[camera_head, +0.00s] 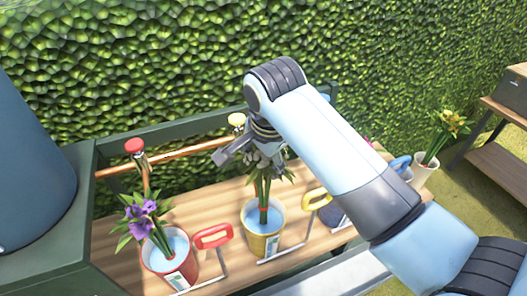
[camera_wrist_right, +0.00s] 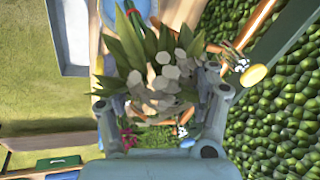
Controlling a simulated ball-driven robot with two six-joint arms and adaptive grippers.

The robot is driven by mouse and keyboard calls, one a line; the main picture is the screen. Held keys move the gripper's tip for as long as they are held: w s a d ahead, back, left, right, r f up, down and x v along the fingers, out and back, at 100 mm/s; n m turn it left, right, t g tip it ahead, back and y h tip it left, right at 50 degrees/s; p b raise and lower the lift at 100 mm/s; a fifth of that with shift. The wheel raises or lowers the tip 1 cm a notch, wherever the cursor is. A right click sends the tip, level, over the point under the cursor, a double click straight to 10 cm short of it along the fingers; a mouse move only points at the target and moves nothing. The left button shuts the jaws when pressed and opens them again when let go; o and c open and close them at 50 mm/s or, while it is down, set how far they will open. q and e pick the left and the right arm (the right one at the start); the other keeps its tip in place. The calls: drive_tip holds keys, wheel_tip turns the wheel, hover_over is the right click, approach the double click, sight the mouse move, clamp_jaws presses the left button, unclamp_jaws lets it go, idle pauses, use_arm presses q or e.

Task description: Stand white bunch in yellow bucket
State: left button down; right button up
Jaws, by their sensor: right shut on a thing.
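The white bunch (camera_wrist_right: 165,75) shows pale grey-white blooms and green leaves in the wrist view. In the head view its leaves and stems (camera_head: 263,188) hang below my right gripper (camera_head: 262,150), and its blooms are mostly hidden. My right gripper is shut on the bunch; its fingers also flank the blooms in the wrist view (camera_wrist_right: 163,108). The yellow bucket (camera_head: 262,245) stands on the wooden bench with pale blue water in it. The bunch is roughly upright, its red-banded stems reaching inside the bucket's rim; whether they touch the bottom is hidden. My left gripper is out of view.
A red bucket (camera_head: 168,265) with purple flowers (camera_head: 142,212) stands left of the yellow one. A dark blue-purple bucket (camera_head: 333,215) is partly behind my arm. A copper pipe with a red tap knob (camera_head: 134,145) and yellow tap knob (camera_head: 237,119) runs behind. A hedge (camera_head: 150,70) backs the bench.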

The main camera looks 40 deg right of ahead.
drive_tip(key=shift+f+b, duration=1)
drive_tip(key=shift+f, duration=1.65)
drive_tip(key=o, duration=1.7)
drive_tip(key=shift+o, duration=0.5)
drive_tip(key=shift+r, duration=0.1)
